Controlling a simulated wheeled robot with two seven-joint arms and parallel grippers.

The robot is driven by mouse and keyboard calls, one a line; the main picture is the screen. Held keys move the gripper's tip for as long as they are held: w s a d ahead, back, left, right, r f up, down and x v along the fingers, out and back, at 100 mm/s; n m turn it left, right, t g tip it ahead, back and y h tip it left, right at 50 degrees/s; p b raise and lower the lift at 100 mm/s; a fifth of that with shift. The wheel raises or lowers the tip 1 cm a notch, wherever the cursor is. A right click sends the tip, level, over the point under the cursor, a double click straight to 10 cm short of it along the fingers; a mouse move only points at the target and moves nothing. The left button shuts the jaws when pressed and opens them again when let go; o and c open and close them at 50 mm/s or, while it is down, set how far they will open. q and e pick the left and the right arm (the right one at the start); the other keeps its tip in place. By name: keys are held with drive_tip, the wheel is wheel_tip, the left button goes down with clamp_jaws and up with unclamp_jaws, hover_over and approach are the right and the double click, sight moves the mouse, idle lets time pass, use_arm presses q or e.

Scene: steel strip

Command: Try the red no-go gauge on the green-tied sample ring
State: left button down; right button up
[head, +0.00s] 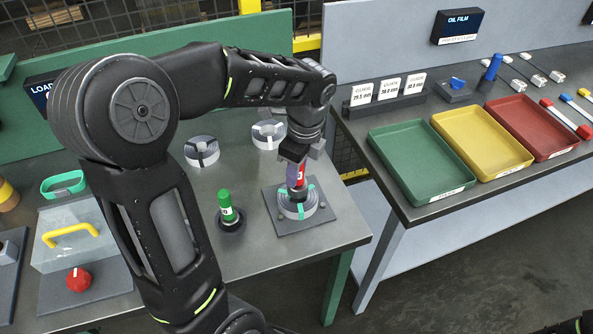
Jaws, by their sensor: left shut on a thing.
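The sample ring (312,206), grey with green ties, lies flat on a dark square plate (330,222) near the table's right end. My left gripper (295,168) is above the ring, pointing down and shut on the red no-go gauge (301,176). The gauge stands roughly upright over the ring's middle. Its lower end is at the bore; I cannot tell whether it is resting on the ring or inside it. The gripper hides part of the gauge. A green gauge (226,202) stands in a dark round holder left of the plate. My right gripper is not in view.
Two other grey rings, one at left (202,151) and one farther back (268,134), lie behind. A clear-lidded box with a yellow handle (70,235) is at left. Green (376,145), yellow (437,122) and red (492,106) trays stand on the right table, across a gap.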

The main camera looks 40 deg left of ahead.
use_arm(q)
drive_tip(key=shift+r+p, duration=1.85)
drive_tip(key=shift+r, duration=0.7)
